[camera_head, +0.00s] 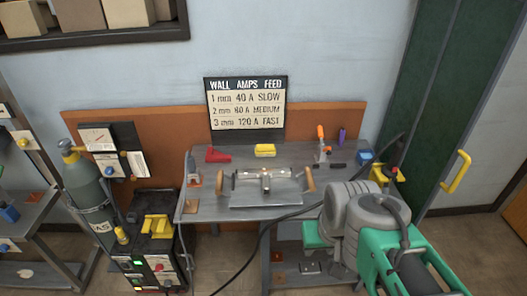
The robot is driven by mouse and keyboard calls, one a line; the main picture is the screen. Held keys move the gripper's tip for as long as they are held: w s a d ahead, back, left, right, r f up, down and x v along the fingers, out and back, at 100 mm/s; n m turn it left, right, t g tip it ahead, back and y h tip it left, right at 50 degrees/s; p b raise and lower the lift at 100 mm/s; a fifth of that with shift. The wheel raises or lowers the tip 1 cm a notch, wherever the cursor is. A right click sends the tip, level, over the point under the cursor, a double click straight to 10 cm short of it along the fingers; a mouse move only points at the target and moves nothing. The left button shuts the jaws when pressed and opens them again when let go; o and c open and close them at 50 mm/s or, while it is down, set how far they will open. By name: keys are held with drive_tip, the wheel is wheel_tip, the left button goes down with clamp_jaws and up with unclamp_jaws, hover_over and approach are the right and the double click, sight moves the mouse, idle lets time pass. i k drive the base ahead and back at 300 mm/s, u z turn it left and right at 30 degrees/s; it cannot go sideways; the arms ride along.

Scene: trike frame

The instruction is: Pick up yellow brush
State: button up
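A small yellow block-shaped thing (265,150) lies near the back of the grey workbench (225,158), below the sign. It may be the yellow brush, but bristles are too small to make out. Another yellow piece (400,175) shows at the bench's right end, partly hidden by my grey and green arm. My arm fills the lower right of the view, to the right of the bench. No gripper fingers can be made out.
A metal fixture (266,190) with wooden handles stands at the bench's front middle. A red tool (217,155) lies left of the yellow block. An orange-topped tool (322,145) stands to its right. A black hose (262,245) runs across the front. A gas cylinder (88,190) stands left.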

sight(261, 150)
drive_tip(key=u, duration=0.45)
drive_tip(key=i, duration=1.25)
drive_tip(key=z, duration=0.45)
